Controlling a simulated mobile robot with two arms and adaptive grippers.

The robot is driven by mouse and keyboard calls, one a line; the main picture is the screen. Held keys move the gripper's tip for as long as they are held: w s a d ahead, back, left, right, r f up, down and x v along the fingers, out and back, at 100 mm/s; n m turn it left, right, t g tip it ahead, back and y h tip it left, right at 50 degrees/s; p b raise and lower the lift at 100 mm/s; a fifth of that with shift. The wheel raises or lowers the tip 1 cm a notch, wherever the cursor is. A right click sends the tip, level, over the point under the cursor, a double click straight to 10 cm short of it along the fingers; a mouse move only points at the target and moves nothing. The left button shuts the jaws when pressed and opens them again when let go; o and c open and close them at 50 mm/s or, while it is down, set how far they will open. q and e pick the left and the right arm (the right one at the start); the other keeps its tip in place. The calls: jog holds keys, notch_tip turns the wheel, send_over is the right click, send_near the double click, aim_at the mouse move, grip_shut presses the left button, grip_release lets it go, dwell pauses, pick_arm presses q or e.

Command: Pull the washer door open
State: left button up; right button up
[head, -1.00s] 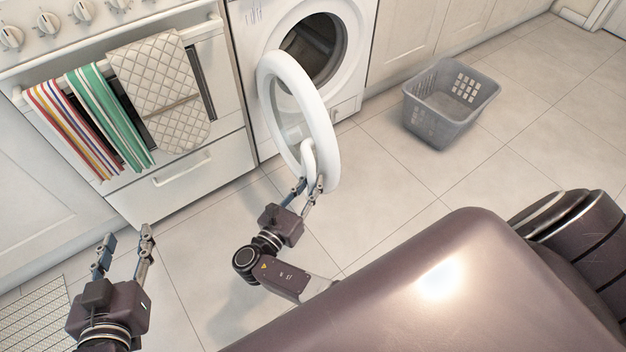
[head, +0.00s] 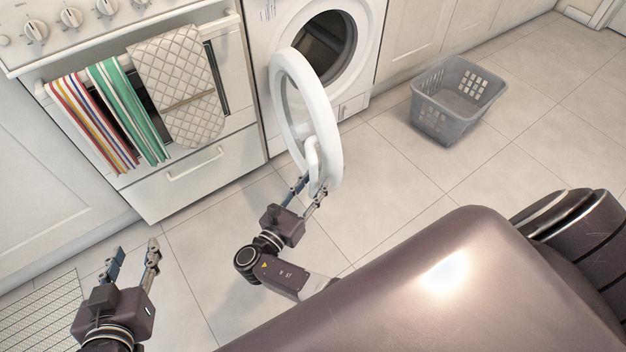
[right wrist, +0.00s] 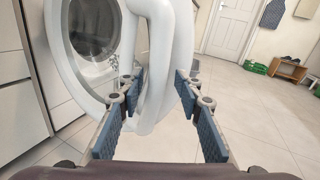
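The white washer (head: 262,75) has its round door (head: 336,150) standing wide open, swung out toward me, with the dark drum opening (head: 325,48) exposed. The door's white loop handle (head: 312,155) is at its near, lower edge. My right gripper (head: 312,188) is at this handle. In the right wrist view the blue-padded fingers (right wrist: 158,85) are spread on either side of the handle (right wrist: 150,122); firm contact cannot be told. My left gripper (head: 135,252) is open and empty, low at the left, away from the washer.
A stove (head: 215,165) with hanging towels (head: 175,85) stands left of the washer. A grey laundry basket (head: 450,130) sits on the floor at right. A mat (head: 45,315) lies at lower left. The tiled floor between the door and basket is clear.

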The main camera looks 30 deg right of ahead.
jog(key=shift+w+r, duration=0.2)
jog(key=shift+r, duration=0.05)
